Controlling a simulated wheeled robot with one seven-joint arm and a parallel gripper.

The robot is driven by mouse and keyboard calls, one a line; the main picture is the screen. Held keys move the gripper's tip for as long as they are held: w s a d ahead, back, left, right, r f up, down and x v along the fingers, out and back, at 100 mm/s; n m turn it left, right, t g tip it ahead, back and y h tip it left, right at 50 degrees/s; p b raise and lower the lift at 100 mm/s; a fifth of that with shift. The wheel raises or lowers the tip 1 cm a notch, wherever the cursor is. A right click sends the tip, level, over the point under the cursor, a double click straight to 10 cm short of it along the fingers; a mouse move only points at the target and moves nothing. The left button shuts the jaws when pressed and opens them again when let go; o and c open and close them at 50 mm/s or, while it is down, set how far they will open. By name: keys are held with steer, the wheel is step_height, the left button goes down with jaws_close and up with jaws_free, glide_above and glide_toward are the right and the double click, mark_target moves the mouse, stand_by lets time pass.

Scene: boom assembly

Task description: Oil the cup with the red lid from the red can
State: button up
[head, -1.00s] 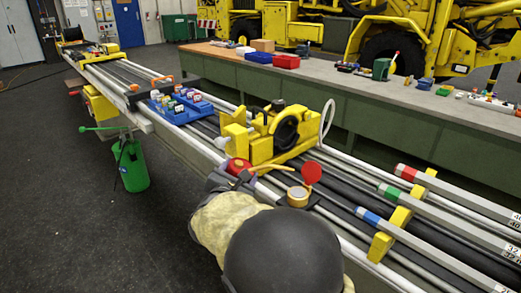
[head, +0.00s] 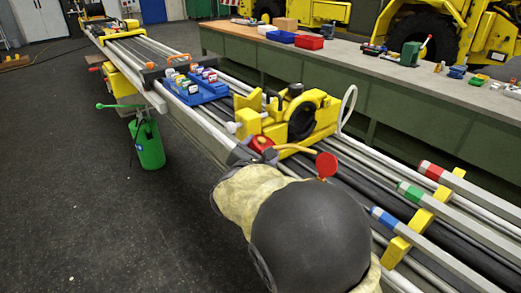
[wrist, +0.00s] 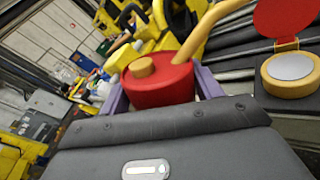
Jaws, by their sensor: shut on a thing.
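The red can (head: 262,143), with a yellow spout (head: 298,149), is in my gripper (head: 243,154) beside the yellow machine part. In the wrist view my gripper (wrist: 162,88) has its grey-purple fingers on both sides of the red can (wrist: 158,87), whose yellow spout rises to the upper right. The cup (wrist: 290,70) is a yellow ring with a pale inside, apart from the can on its right. Its round red lid (wrist: 288,17) stands open. In the head view the lid (head: 326,165) shows near the spout's end, while my arm hides the cup.
A yellow clamp-like block (head: 302,118) stands on the boom close behind the can. A blue tray (head: 195,88) with small bottles lies farther left. Bars with red, green and blue bands (head: 385,218) lie at the right. A green canister (head: 148,145) hangs at the boom's left side.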

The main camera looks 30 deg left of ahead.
mark_target(272, 144)
steer(key=shift+d+f+m+y+b, duration=0.2)
steer(key=shift+f+m+y+b, duration=0.1)
steer(key=shift+f+m+b, duration=0.9)
steer(key=shift+w+d+r+m+g+y+b, duration=0.1)
steer(key=shift+w+d+r+m+g+b, duration=0.15)
steer(key=shift+r+m+b, duration=0.55)
steer(key=shift+w+d+r+m+g+y+b, duration=0.15)
steer(key=shift+d+r+m+b, duration=0.3)
steer(key=shift+b, duration=0.6)
steer(key=shift+w+d+r+m+g+y+b, duration=0.1)
steer(key=shift+d+r+m+g+b, duration=0.15)
steer(key=shift+r+m+b, duration=0.55)
steer(key=shift+d+r+b, duration=0.15)
steer(key=shift+r+b, duration=0.15)
steer(key=shift+b, duration=0.1)
steer(key=a+f+n, duration=0.1)
steer(key=f, duration=0.1)
steer(key=f+n+b, duration=0.1)
steer(key=f+n, duration=0.1)
steer(key=s+a+f+n+t+h+b, duration=0.1)
steer(key=f+n, duration=0.1)
steer(key=f, duration=0.1)
steer(key=shift+a, duration=0.35)
steer(key=shift+r, duration=0.1)
